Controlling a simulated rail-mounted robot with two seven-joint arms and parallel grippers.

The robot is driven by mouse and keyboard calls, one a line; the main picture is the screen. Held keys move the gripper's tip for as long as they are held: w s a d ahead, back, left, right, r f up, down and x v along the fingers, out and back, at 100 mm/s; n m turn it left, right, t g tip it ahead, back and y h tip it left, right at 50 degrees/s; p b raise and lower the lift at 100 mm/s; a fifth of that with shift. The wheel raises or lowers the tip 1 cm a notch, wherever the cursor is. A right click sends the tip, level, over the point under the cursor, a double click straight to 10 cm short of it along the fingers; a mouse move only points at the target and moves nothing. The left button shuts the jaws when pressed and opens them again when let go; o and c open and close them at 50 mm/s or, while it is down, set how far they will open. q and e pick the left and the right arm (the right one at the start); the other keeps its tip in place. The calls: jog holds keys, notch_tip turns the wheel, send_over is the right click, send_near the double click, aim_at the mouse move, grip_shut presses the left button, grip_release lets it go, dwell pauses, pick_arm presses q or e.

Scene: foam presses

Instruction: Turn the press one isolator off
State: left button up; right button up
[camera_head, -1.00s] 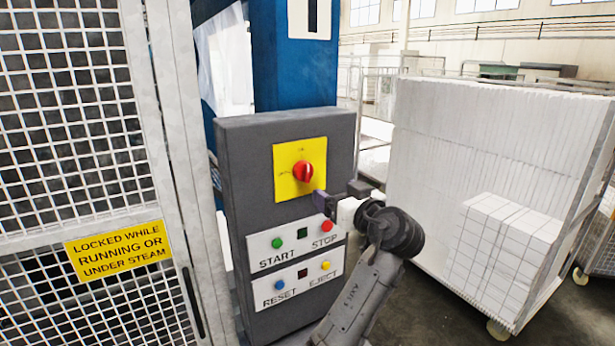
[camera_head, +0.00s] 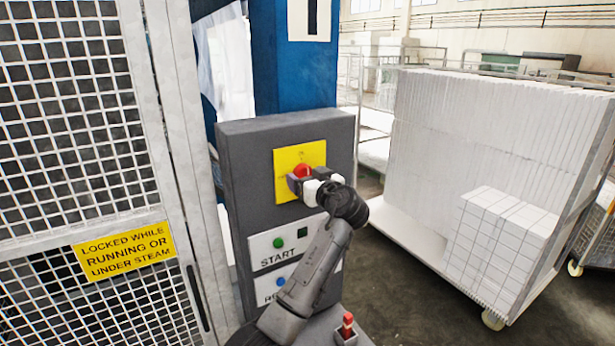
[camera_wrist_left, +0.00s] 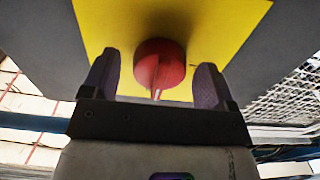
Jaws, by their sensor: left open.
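The isolator is a red rotary knob (camera_head: 302,170) on a yellow plate (camera_head: 285,160), high on the front of a dark grey control box (camera_head: 245,180). My left gripper (camera_head: 300,185) is at the knob, with its arm rising from below. In the left wrist view the knob (camera_wrist_left: 160,62) shows between the two open fingers (camera_wrist_left: 157,85), with a gap on each side. Its grip ridge shows roughly along the picture's vertical. In the head view the fingers hide part of the knob and plate, so its setting is hard to read. My right gripper is not in view.
Below the plate is a button panel with a green START button (camera_head: 278,243); my arm covers much of it. A mesh guard door (camera_head: 80,130) stands left. A cart of white foam blocks (camera_head: 460,140) stands right. A red-topped part (camera_head: 347,320) shows at the bottom.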

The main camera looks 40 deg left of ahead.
pick_arm(q)
jog(key=shift+c, duration=0.3)
jog(key=c, duration=0.9)
jog(key=shift+o, duration=0.2)
jog(key=n+b, duration=0.3)
jog(key=b, duration=0.2)
jog(key=n+b, duration=0.2)
jog(key=b, duration=0.3)
jog(key=shift+f+n, duration=0.2)
jog(key=shift+n, duration=0.2)
jog(key=n+b, duration=0.2)
jog(key=shift+w+r+n, duration=0.1)
jog(key=shift+n, duration=0.3)
jog(key=n+b, duration=0.1)
jog(key=n, duration=0.1)
jog(key=shift+r+n, duration=0.1)
jog(key=shift+n, duration=0.2)
jog(key=n+b, duration=0.1)
jog(key=n, duration=0.2)
jog(key=shift+r, duration=0.1)
jog(key=shift+n, duration=1.8)
